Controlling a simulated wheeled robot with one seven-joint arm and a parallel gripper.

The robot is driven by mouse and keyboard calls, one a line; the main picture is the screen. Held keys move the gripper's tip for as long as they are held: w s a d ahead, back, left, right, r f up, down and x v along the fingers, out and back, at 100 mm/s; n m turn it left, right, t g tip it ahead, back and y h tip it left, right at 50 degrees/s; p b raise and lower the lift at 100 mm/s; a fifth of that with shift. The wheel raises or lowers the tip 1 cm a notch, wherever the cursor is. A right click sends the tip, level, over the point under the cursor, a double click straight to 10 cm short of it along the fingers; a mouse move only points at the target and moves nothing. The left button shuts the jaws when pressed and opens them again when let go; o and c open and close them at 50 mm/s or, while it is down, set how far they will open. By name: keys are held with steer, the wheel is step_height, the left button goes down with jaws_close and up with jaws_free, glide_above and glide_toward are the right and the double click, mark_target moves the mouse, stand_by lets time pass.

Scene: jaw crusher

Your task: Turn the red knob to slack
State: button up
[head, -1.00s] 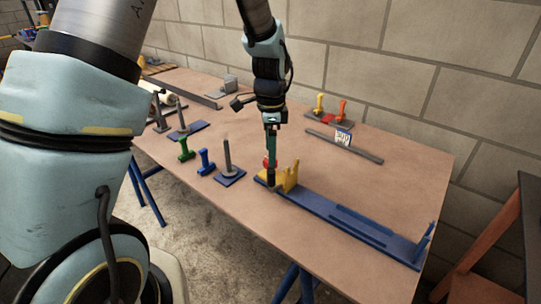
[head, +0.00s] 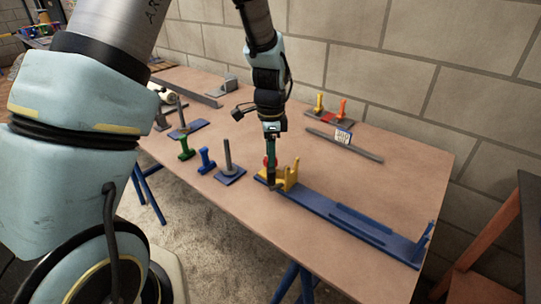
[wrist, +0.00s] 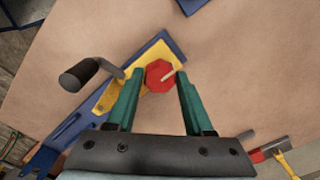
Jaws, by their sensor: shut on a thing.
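The red knob (wrist: 159,77) is a faceted red piece with a pale pointer mark towards the right. It sits on the yellow block (wrist: 117,93) at the end of the blue base (wrist: 160,48). My gripper (wrist: 155,82) points down with its two green fingers on either side of the knob, shut on it. In the head view my gripper (head: 271,170) stands at the yellow block (head: 291,176), and only a bit of the red knob (head: 265,161) shows beside the fingers. A dark crank handle (wrist: 80,74) sticks out on the left in the wrist view.
The blue base (head: 345,223) runs to the right front corner of the table. A grey post on a blue plate (head: 229,171), a blue handle (head: 206,159) and a green handle (head: 186,148) stand to the left. A white sign (head: 343,136) stands behind.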

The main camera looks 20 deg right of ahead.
jaws_close()
steer(key=shift+n, duration=0.3)
steer(key=n, duration=0.3)
steer(key=shift+n+p, duration=0.3)
steer(key=n, duration=0.4)
steer(key=shift+n+p, duration=0.3)
steer(key=shift+p, duration=0.05)
steer(key=n, duration=0.4)
steer(key=shift+r+n+p, duration=0.1)
steer(key=shift+n+p, duration=0.2)
steer(key=shift+p, duration=0.1)
steer(key=shift+n+p, duration=0.6)
steer(key=shift+n, duration=1.6)
